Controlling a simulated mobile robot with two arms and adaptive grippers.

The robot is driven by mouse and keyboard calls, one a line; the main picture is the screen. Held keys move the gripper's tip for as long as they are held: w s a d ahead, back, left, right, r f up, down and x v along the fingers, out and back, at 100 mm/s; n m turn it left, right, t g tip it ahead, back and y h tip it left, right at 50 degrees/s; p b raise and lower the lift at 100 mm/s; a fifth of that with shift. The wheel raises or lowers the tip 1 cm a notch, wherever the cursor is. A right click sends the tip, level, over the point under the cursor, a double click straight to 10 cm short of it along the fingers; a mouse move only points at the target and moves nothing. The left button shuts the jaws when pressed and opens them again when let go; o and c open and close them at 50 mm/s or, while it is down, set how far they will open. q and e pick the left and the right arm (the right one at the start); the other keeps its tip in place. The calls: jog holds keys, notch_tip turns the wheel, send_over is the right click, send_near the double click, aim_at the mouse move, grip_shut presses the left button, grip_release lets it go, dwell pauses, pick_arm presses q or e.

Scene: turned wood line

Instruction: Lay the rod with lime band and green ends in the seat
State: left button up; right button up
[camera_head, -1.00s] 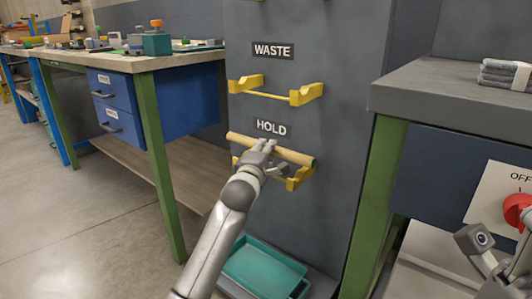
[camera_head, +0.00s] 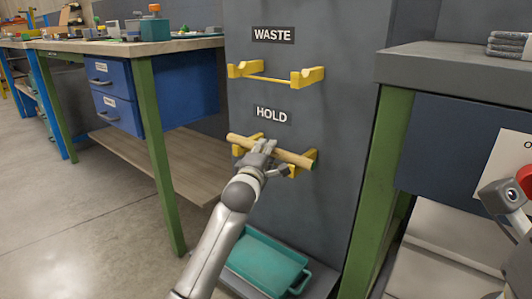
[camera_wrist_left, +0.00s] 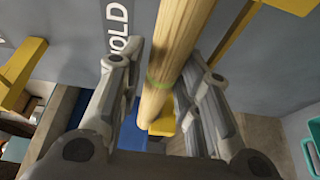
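The rod (camera_head: 290,157) is pale wood and lies across the front of the HOLD seat, at the level of its two yellow brackets (camera_head: 306,160). In the left wrist view a faint green band shows on the rod (camera_wrist_left: 172,45). My left gripper (camera_head: 264,151) is around the rod near its middle. In the wrist view its fingers stand apart, with a gap between the rod and one finger, while the other is close to or touching it. Whether the rod bears fully on both brackets is unclear. My right arm is cut off at the right edge, and its fingers do not show clearly.
The empty WASTE seat (camera_head: 275,79) is above on the same grey panel (camera_head: 345,60). A teal tray (camera_head: 262,262) stands below. A grey-topped bench (camera_head: 460,75) is at right, and a wooden bench with blue drawers (camera_head: 120,97) at left.

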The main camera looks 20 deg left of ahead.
pick_arm(q)
jog(key=shift+o, duration=1.4)
jog(key=shift+r, duration=0.1)
